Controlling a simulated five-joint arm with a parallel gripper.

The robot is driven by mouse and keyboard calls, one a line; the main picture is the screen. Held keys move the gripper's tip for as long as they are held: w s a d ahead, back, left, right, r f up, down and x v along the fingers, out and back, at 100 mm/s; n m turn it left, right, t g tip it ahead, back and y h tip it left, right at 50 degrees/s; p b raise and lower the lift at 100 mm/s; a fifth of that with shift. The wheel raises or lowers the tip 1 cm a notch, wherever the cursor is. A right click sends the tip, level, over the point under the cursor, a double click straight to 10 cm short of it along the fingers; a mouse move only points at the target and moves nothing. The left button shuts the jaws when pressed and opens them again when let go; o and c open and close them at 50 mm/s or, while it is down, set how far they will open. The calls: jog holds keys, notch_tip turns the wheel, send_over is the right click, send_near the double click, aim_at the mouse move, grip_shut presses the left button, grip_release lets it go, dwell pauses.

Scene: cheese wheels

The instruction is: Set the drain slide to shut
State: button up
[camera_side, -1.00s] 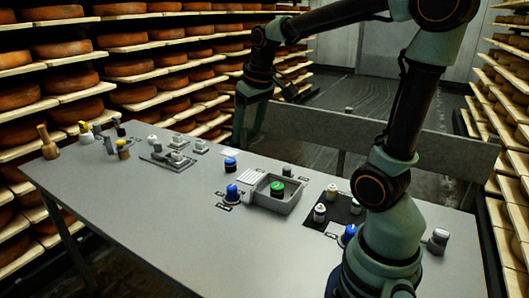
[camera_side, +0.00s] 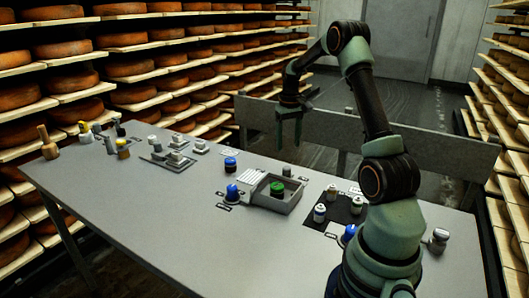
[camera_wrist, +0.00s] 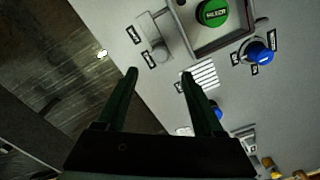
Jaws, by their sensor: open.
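A small grey slide with a raised knob (camera_wrist: 155,42) sits beside the grey tray in the wrist view, with two small labels too blurred to read; I take it as the drain slide. In the side view its grey knob (camera_side: 287,170) stands just behind the tray. I cannot tell which setting it is at. My gripper (camera_side: 289,143) hangs above the back edge of the table, higher than the knob and apart from it. In the wrist view my gripper (camera_wrist: 159,74) is open and empty, its fingers pointing toward the slide.
The grey tray (camera_side: 268,204) holds a green button (camera_side: 277,187). Blue knobs (camera_side: 232,192) and a white slatted grate (camera_side: 250,176) are nearby. A dark mat (camera_side: 331,225) carries several white-topped pieces. A grey rail (camera_side: 340,135) runs behind the table. The front of the table (camera_side: 170,225) is clear.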

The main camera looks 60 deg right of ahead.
aim_at(287, 167)
notch_tip(287, 167, down, 10)
jog(key=shift+f, duration=0.25)
dwell(0.3)
grip_shut()
dwell(1.3)
